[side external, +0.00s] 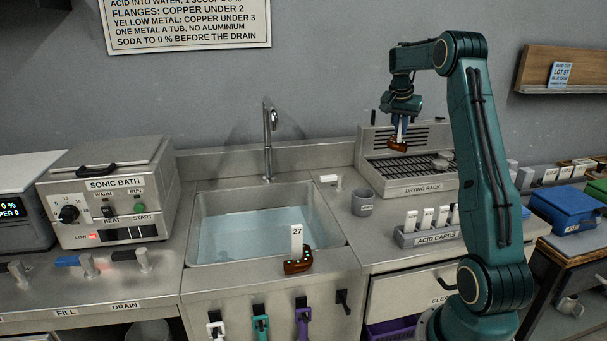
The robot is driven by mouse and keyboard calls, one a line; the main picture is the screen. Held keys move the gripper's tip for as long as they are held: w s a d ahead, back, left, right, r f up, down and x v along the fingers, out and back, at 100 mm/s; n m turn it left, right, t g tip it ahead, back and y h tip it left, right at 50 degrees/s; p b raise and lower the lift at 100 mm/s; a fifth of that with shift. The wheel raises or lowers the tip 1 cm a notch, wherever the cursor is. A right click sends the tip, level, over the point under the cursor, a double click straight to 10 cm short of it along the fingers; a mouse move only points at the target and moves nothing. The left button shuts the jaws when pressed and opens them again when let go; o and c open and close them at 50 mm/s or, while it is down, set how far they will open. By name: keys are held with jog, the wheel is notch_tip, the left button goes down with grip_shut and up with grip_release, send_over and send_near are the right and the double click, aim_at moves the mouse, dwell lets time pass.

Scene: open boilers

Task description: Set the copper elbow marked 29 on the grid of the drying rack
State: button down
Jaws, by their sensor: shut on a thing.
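My gripper (400,130) points down above the left part of the drying rack (408,190). It is shut on a copper elbow (397,145), a small brown piece with a pale tag partly hidden by the jaws. I cannot read the number on that tag. The elbow hangs over the near left of the rack's grid (425,163), and I cannot tell whether it touches it. Another copper elbow (298,266) with an upright white tag marked 27 (297,238) rests at the sink's front right edge.
A sink (235,235) holding liquid, with a tall tap (268,140), lies left of the rack. A grey cup (362,202) and the acid cards holder (428,237) stand in front of the rack. The sonic bath (110,190) is far left. Blue bins (568,208) are right.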

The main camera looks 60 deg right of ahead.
aim_at(398, 143)
jog(key=shift+f, duration=4)
jog(key=shift+f, duration=0.15)
jog(key=c, duration=1.5)
grip_release()
jog(key=v, duration=1.2)
